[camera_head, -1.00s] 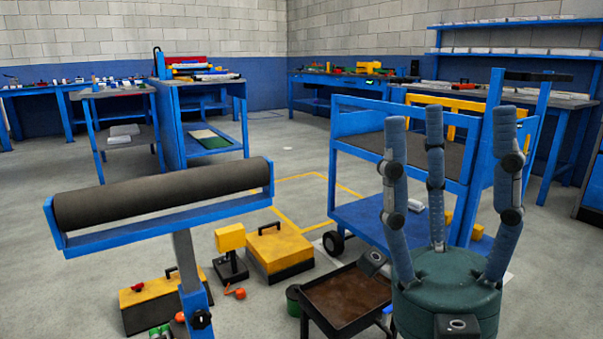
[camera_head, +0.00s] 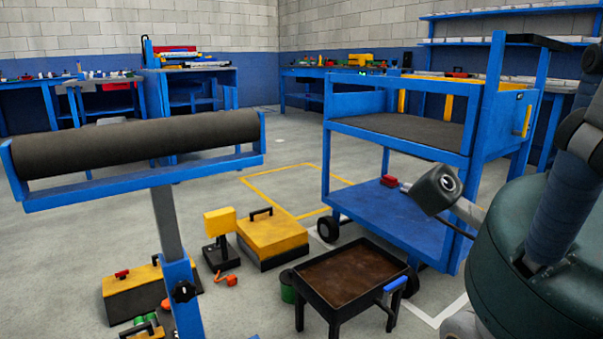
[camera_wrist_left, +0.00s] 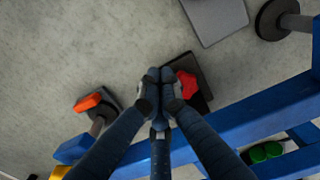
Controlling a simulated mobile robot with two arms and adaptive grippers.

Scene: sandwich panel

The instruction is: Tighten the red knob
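In the left wrist view my left gripper (camera_wrist_left: 160,78) has its three blue fingers drawn together with the tips touching. Nothing shows between them. A red lobed piece (camera_wrist_left: 187,85) lies just right of the fingertips, partly covered by them, over a dark plate; I cannot tell whether it touches them. An orange-red cap (camera_wrist_left: 88,102) on a grey shaft is at the left, apart from the fingers. I cannot tell which is the red knob. In the head view my right gripper (camera_head: 567,200) is at the right edge, mostly cut off, so its opening is unclear. My left gripper is outside that view.
A roller stand (camera_head: 140,140) with a black clamp knob (camera_head: 183,291) stands at left. A blue cart (camera_head: 370,220) is right of centre. A brown tray (camera_head: 350,277), yellow case (camera_head: 272,235) and toolboxes crowd the floor. Blue beams (camera_wrist_left: 220,125) cross the left wrist view.

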